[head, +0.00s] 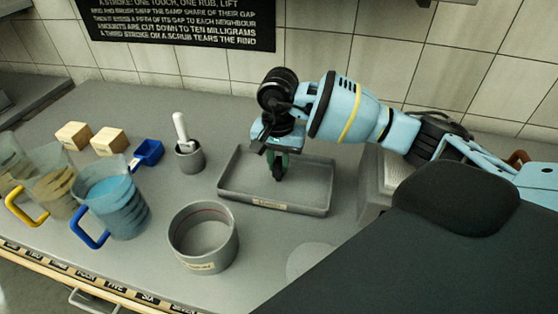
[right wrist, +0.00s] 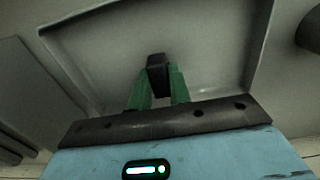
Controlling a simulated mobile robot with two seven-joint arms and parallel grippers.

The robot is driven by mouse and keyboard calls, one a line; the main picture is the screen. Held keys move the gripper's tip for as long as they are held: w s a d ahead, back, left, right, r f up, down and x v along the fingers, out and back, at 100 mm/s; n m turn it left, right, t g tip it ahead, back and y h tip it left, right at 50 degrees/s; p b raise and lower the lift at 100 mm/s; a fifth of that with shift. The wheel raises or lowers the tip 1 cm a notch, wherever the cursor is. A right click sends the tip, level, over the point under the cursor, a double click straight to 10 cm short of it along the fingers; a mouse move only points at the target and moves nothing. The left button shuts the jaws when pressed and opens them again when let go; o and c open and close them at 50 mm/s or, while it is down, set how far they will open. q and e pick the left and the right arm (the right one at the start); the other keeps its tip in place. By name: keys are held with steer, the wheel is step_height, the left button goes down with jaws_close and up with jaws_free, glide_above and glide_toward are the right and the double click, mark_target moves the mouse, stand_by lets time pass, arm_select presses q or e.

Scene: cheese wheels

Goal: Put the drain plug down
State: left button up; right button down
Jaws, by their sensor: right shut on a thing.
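My right gripper (head: 279,157) is over the grey rectangular tray (head: 320,190), pointing down. It is shut on a small dark piece, the drain plug (head: 278,174), which shows below its green fingers. In the right wrist view, the dark plug (right wrist: 157,74) sits between the green fingertips (right wrist: 158,86), with the tray's pale floor (right wrist: 205,45) beyond it. I cannot tell whether the plug touches the tray floor. My left gripper is not in view.
A round grey tub (head: 204,240) stands in front of the tray. A small grey pot (head: 189,160) with a white-handled tool is to the left. A blue scoop (head: 148,153), wooden blocks (head: 73,136) and clear jugs (head: 115,205) stand further left. A flat pale disc (head: 311,262) lies in front.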

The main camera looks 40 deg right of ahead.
mark_target(278, 162)
steer(key=shift+f, duration=0.2)
steer(key=c, duration=1.3)
jaws_free()
step_height(278, 162, up, 12)
steer(key=shift+r, duration=0.2)
